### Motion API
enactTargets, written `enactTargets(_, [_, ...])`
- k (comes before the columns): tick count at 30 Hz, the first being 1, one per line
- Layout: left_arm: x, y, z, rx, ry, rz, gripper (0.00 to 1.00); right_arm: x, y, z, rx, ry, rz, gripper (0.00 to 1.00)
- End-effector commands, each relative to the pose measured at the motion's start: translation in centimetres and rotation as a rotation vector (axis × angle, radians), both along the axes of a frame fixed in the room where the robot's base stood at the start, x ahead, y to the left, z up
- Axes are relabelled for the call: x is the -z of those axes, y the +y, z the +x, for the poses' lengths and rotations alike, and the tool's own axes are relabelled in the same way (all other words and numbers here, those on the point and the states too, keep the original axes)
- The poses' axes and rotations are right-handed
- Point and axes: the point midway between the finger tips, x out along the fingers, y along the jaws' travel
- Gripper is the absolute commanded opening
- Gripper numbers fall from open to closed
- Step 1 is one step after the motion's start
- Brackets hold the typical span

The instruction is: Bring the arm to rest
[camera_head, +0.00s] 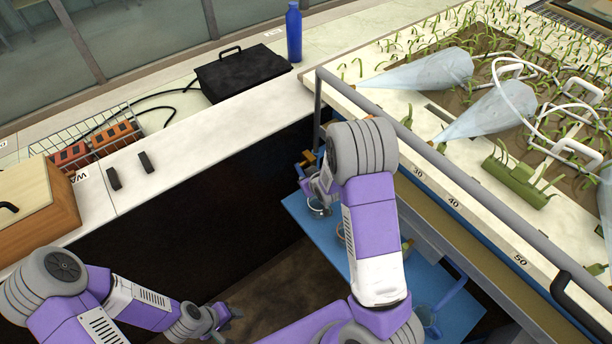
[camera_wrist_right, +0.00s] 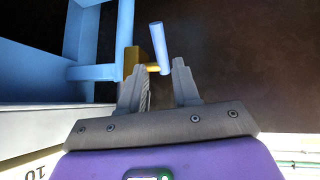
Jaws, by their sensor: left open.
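My left gripper (camera_head: 218,319) is low at the bottom of the head view, left of centre. It is open, small in the picture and over the dark floor, with nothing seen in it. My right arm reaches across the middle of the head view, over the blue cart (camera_head: 298,208). In the right wrist view my right gripper (camera_wrist_right: 158,66) has its two fingers apart. A blue handle (camera_wrist_right: 159,46) on a yellow stem shows near the fingertips; I cannot tell whether they touch it. The right fingertips are mostly hidden in the head view.
The flume bench (camera_head: 467,209) with its grey rail and green plants is at right. A counter (camera_head: 167,163) at left carries a black case (camera_head: 241,72), a blue bottle (camera_head: 294,32), a wire basket (camera_head: 88,140) and a wooden box (camera_head: 28,208). Open floor lies between them.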

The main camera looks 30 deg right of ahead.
Motion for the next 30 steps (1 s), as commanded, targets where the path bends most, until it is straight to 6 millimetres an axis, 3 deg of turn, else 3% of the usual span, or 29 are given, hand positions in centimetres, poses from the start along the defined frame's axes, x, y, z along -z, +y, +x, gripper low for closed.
enactTargets(17, [-0.1, 0.0, 0.0, 0.000, 0.000, 0.000, 0.43, -0.5, 0.1, -0.5, 0.000, 0.000, 0.000, 0.32])
enactTargets(21, [-0.1, 0.0, 0.0, 0.000, 0.000, 0.000, 0.43, 0.6, 0.6, -1.2, 0.005, 0.028, 0.019, 0.32])
enactTargets(23, [-0.1, 0.0, 0.0, 0.000, 0.000, 0.000, 0.43, 2.1, 1.5, -2.4, 0.013, 0.070, 0.048, 0.32])
enactTargets(26, [-0.1, 0.0, 0.0, 0.000, 0.000, 0.000, 0.43, 5.9, 4.0, -5.9, 0.040, 0.188, 0.131, 0.32])
enactTargets(30, [-0.1, 0.0, 0.0, 0.000, 0.000, 0.000, 0.43, 10.9, 9.1, -13.0, 0.094, 0.404, 0.284, 0.32])
